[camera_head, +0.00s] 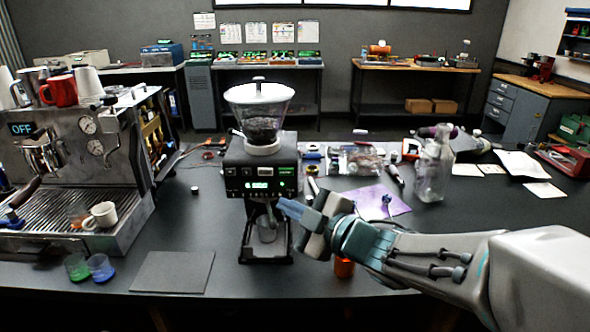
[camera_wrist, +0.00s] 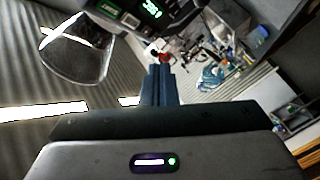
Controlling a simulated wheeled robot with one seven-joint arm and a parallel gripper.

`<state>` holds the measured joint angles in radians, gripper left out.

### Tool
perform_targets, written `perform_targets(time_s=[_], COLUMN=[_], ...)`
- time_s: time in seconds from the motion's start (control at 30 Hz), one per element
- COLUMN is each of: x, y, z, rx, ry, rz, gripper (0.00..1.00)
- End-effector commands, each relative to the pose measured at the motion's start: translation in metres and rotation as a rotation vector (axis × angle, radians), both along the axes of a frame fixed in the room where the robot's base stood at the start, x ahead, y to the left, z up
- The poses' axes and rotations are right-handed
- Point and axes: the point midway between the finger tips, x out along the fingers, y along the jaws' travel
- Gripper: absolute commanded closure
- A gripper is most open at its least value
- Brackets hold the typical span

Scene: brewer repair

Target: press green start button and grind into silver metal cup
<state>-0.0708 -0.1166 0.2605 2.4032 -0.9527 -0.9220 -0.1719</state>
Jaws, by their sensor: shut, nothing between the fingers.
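The black grinder (camera_head: 262,165) stands mid-table with a clear hopper (camera_head: 259,105) of dark beans. Its front panel has a lit display (camera_head: 260,185) and a small green light or button (camera_head: 282,185). Green digits of the display (camera_wrist: 150,8) show at the top of the wrist view. My gripper (camera_head: 285,207) is shut and empty, just right of the spout and below the panel. Its fingers (camera_wrist: 159,85) are together.
An espresso machine (camera_head: 75,165) with cups on top stands at the left, its screen reading OFF. A clear bottle (camera_head: 433,170), purple sheet (camera_head: 375,202) and loose tools clutter the right.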

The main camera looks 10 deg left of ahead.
Motion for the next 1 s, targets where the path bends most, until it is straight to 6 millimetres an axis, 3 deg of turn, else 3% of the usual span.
perform_targets(time_s=[0.27, 0.7, 1.0], x=[0.016, 0.072, 0.086], y=[0.003, 0.017, 0.020], z=[0.000, 0.000, 0.000], rx=[0.001, 0.001, 0.000], ry=[0.003, 0.001, 0.001], rz=[-0.002, -0.001, -0.002], gripper=[1.00, 1.00, 1.00])
